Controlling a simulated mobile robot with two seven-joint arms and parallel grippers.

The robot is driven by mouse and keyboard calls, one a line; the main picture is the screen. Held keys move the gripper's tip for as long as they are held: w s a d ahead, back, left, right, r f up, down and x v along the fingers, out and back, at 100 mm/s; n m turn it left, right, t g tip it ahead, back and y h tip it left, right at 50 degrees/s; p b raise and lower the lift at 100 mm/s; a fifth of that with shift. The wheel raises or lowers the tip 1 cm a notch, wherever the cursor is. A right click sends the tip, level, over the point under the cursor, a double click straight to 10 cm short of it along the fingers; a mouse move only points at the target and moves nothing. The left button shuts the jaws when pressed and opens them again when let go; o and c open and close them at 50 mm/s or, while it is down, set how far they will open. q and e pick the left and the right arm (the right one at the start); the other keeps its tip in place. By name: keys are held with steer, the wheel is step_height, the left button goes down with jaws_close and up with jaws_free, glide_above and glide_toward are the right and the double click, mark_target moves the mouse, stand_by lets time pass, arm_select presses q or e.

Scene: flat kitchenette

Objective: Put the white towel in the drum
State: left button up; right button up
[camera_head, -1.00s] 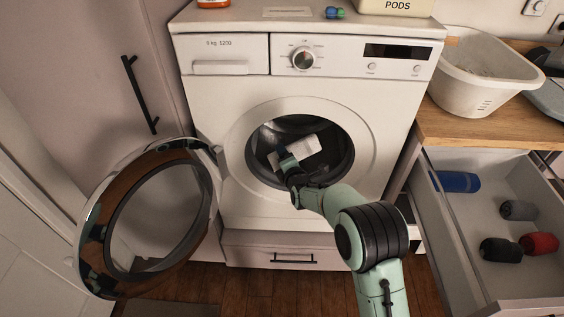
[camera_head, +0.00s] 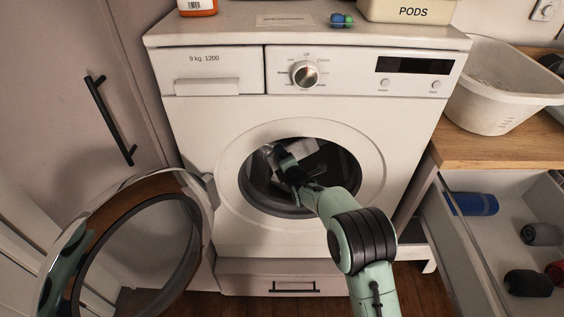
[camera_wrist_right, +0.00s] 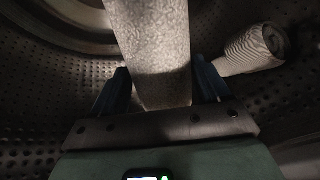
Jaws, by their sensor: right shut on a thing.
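The white towel (camera_head: 298,148) is inside the opening of the washing machine's drum (camera_head: 335,172), partly hidden by my right gripper (camera_head: 278,153). In the right wrist view the pale towel (camera_wrist_right: 152,40) stands between the two fingers of my right gripper (camera_wrist_right: 160,82), which is shut on it. The perforated drum wall (camera_wrist_right: 50,75) surrounds them there. The round door (camera_head: 78,245) stands wide open at the left. My left gripper is out of view.
A striped, rolled item (camera_wrist_right: 255,48) lies in the drum to the right of the towel. A white basket (camera_head: 500,95) stands on the wooden counter (camera_head: 480,150). Below it, an open drawer holds a blue roll (camera_head: 472,203) and several dark or red ones.

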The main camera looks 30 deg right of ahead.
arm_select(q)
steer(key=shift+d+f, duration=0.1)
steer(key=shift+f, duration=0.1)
arm_select(e)
steer(key=shift+w+d+f, duration=0.1)
steer(key=shift+w+d, duration=0.2)
steer(key=shift+w, duration=0.15)
steer(key=o, duration=1.1)
steer(key=shift+s, duration=0.1)
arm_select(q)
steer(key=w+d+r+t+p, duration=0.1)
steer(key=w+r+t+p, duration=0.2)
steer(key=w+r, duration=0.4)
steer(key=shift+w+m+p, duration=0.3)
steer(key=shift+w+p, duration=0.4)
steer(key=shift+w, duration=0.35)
arm_select(e)
steer(key=v, duration=1.3)
steer(key=shift+s+a, duration=0.1)
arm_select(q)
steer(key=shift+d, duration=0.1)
